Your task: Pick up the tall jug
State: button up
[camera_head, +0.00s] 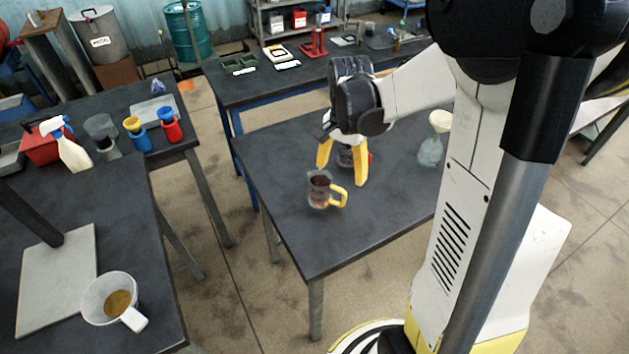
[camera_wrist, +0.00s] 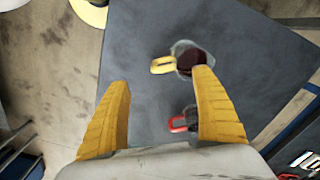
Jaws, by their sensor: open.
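A clear jug with a yellow handle (camera_head: 319,193) and dark contents stands upright on the dark middle table (camera_head: 300,243). In the wrist view this jug (camera_wrist: 187,60) lies beyond the fingers, its yellow handle pointing left and the right finger overlapping its edge. A second clear jug with a red handle (camera_head: 345,156) stands behind the fingers; it is partly hidden in the wrist view (camera_wrist: 186,121). I cannot tell for certain which is the tall jug. My gripper (camera_head: 342,174), also in the wrist view (camera_wrist: 162,78), is open and empty above the table, pointing down.
A flask with a pale funnel (camera_head: 431,150) stands at the table's right, near my arm. The left table holds a measuring cup with brown liquid (camera_head: 95,305), a spray bottle (camera_head: 74,152) and small coloured containers. The middle table's front area is clear.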

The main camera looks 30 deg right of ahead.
aim_at(338, 187)
jog(key=f+b, duration=0.1)
jog(key=f, duration=0.2)
jog(key=f+b, duration=0.1)
jog(key=f, duration=0.2)
jog(key=w+f+b, duration=0.1)
jog(key=f, duration=0.2)
jog(key=shift+f, duration=0.35)
jog(key=c, duration=1.5)
jog(key=shift+r, duration=0.2)
jog(key=shift+c, duration=0.2)
jog(key=shift+s+d+r+p, duration=0.1)
jog(key=shift+r+p, duration=0.75)
jog(key=shift+r, duration=1.15)
jog(key=s+d+r+p, duration=0.2)
jog(key=s+d+r, duration=0.4)
jog(key=d, duration=0.3)
jog(key=shift+d+r, duration=0.25)
jog(key=shift+r, duration=0.05)
jog(key=shift+s+d, duration=0.1)
